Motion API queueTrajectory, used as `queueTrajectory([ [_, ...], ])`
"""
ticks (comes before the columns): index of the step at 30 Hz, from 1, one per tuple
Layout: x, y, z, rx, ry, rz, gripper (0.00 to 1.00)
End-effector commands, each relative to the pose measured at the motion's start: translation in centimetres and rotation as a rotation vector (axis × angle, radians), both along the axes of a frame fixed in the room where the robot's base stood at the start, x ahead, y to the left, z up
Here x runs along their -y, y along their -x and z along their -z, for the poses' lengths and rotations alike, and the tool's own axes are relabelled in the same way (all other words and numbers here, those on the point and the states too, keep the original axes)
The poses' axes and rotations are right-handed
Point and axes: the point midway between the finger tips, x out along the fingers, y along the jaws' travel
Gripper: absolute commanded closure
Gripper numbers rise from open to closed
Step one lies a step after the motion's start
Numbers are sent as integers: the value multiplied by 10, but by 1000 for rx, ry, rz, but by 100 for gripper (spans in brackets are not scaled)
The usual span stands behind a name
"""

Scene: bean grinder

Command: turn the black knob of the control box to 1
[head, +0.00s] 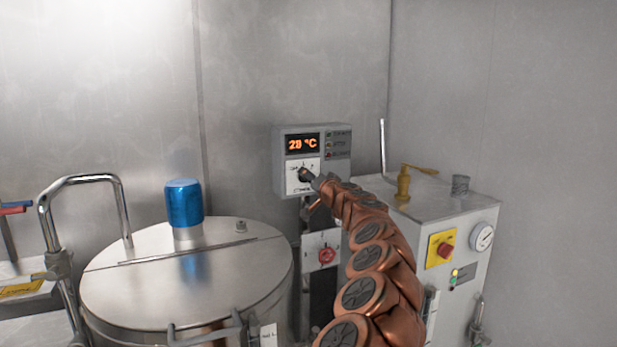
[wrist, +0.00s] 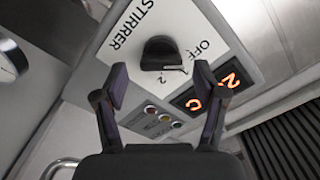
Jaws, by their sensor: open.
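I cannot tell for sure which mark the knob points to. My gripper (wrist: 160,75) is open and empty. Its fingers point at the knob, one to either side in the wrist view, and appear apart from it. In the head view my gripper is at the knob.
Indicator lights (wrist: 164,117) sit beside the display. Below the box is a panel with a red knob (head: 327,256). A round steel vessel with a blue cap (head: 184,203) stands left, and a grey cabinet (head: 450,215) with a red switch and gauge stands right.

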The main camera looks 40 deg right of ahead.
Motion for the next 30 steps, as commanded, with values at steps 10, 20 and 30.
queueTrajectory([
  [10,5,-16,-1,-1,2,-1,29],
  [20,6,-21,-1,0,2,-4,29],
  [30,6,-21,-1,0,1,-2,45],
])
